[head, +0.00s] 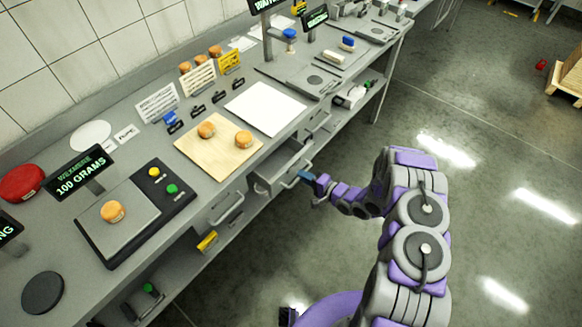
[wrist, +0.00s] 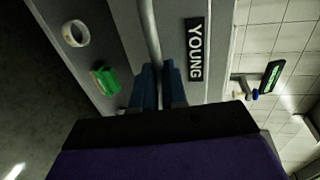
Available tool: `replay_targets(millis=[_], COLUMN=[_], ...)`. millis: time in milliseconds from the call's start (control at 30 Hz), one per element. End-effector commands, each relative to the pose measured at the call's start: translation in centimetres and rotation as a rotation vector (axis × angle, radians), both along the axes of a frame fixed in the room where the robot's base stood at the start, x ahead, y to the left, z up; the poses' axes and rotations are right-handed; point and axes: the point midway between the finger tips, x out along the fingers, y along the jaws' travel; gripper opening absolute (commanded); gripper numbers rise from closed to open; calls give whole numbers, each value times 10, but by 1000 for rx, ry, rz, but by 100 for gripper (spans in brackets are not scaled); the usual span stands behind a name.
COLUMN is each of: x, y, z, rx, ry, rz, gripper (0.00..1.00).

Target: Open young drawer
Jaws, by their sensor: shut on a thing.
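The young drawer (head: 268,184) is under the workbench's front edge, to the right of the wooden board, and stands partly pulled out. In the wrist view its black label (wrist: 195,50) reads YOUNG. Its metal bar handle (wrist: 150,35) runs between the blue fingers of my gripper (wrist: 160,86). My gripper (head: 306,177) is shut on that handle at the drawer front. The fingers hide part of the bar. The drawer's inside is only partly visible in the head view.
The workbench (head: 205,205) holds a wooden board (head: 218,160) with two cheese wheels, and a scale (head: 118,222) with another. Another drawer handle (head: 227,208) is to the left. A lower shelf holds a yellow object (head: 207,242). The floor at right is mostly clear.

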Motion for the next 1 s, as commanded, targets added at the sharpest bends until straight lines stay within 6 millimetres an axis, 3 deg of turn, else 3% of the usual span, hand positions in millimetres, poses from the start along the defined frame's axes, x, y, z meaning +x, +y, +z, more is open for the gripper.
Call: replay_targets(millis=[200, 400, 633, 1000], x=[-34, -53, -63, -63], y=[-43, -68, -80, -81], z=[-3, -3, -3, -3], rx=[1, 0, -2, -4], ry=[9, 6, 5, 5], rz=[-5, -3, -1, 0], gripper=[0, 0, 0, 0])
